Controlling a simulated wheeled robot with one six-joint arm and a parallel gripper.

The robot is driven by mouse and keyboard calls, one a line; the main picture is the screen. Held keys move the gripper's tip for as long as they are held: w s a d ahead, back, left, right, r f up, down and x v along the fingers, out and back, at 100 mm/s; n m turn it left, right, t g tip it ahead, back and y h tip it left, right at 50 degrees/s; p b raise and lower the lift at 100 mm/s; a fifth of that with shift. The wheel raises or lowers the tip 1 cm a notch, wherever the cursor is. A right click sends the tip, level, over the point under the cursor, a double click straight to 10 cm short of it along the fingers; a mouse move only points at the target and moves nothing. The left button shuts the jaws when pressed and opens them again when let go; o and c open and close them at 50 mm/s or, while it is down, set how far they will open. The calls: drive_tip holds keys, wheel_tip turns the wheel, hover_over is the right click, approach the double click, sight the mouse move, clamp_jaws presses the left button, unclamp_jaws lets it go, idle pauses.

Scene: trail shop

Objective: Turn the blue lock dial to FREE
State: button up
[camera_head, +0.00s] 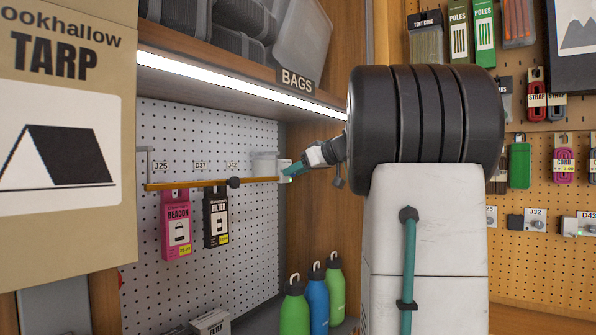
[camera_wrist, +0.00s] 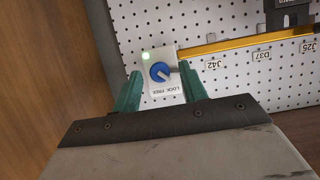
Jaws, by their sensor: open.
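The blue lock dial (camera_wrist: 160,72) sits on a white plate (camera_wrist: 163,90) marked LOCK and FREE, upside down in the wrist view. In the head view my gripper (camera_head: 291,170) is at the right end of the yellow bar (camera_head: 205,184); the dial face cannot be made out there.
A pink BEACON pack (camera_head: 176,232) and a black FILTER pack (camera_head: 216,218) hang from the bar, left of my gripper. A wooden side panel (camera_head: 312,215) stands close on the right. A lit shelf (camera_head: 240,85) is above. Green and blue bottles (camera_head: 318,297) stand below.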

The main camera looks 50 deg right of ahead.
clamp_jaws()
drive_tip(key=m+t+y, duration=0.1)
drive_tip(key=m+y, duration=0.1)
drive_tip(key=m, duration=0.2)
drive_tip(key=m+y, duration=0.2)
drive_tip(key=m, duration=0.2)
drive_tip(key=d+f+m+t+y, duration=0.1)
drive_tip(key=m+y, duration=0.2)
drive_tip(key=m, duration=0.2)
drive_tip(key=shift+t, duration=0.3)
idle(0.6)
drive_tip(key=shift+m, duration=0.3)
